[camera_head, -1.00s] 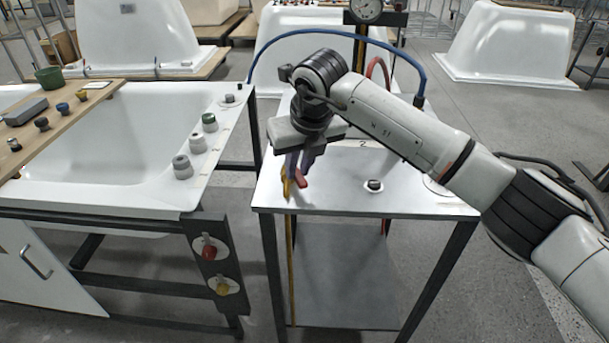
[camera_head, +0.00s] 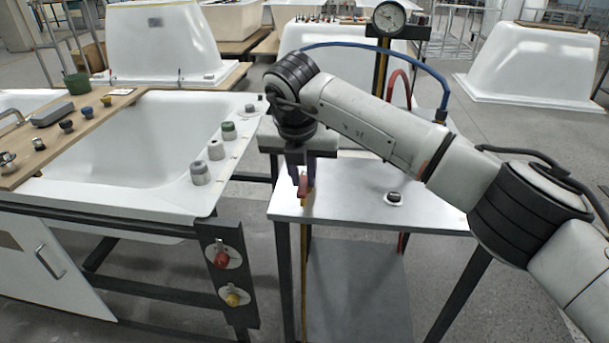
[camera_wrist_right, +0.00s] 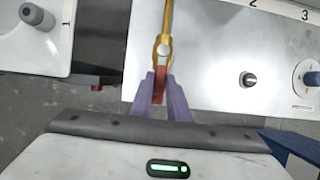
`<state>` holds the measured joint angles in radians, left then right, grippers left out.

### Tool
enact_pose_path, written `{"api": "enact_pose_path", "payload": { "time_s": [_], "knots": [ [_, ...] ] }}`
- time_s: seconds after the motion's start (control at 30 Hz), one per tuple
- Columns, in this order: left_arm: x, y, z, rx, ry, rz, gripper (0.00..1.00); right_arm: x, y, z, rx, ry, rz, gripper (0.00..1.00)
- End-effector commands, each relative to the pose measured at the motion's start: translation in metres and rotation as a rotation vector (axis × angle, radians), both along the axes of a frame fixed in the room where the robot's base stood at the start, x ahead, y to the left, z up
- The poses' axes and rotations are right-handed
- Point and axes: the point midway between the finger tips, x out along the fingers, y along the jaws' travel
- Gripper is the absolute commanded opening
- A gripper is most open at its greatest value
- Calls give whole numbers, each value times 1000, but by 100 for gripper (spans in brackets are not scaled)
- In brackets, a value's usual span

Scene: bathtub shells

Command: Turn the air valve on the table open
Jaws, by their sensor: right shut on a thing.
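The air valve (camera_wrist_right: 164,46) is a brass fitting on a yellow pipe at the left edge of the white table (camera_head: 345,208). In the right wrist view its red lever (camera_wrist_right: 159,84) extends from the brass body toward my gripper, roughly in line with the pipe. My right gripper (camera_wrist_right: 160,88), with purple fingers, is shut on the red lever. In the head view the right gripper (camera_head: 303,186) points down over the table's left side, and its fingers partly hide the valve. My left gripper is not in view.
A dark knob (camera_head: 394,198) stands on the table. A gauge (camera_head: 389,17) on a post and a blue hose (camera_head: 388,48) are behind. A bathtub (camera_head: 125,190) with grey and green knobs stands to the left, with a gap between it and the table.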

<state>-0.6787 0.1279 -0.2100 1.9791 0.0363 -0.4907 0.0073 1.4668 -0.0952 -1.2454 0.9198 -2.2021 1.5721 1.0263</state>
Motion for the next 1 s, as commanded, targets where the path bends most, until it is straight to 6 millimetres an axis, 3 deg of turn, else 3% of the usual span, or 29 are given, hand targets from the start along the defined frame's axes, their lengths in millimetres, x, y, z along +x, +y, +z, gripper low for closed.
{"api": "enact_pose_path", "payload": {
  "time_s": [0.27, 0.3, 0.4, 0.77, 1.0],
  "knots": [
    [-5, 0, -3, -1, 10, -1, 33, 1, 0, 2, 4, -5, -8, 0],
    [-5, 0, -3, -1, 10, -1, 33, 1, 0, 2, 4, -5, -8, 19],
    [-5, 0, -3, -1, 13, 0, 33, 1, 0, 2, 5, -4, -7, 34],
    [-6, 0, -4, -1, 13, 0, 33, -1, 0, 5, 2, -3, -3, 34],
    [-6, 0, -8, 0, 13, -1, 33, -16, 2, 42, 5, -6, -2, 34]
  ]
}}
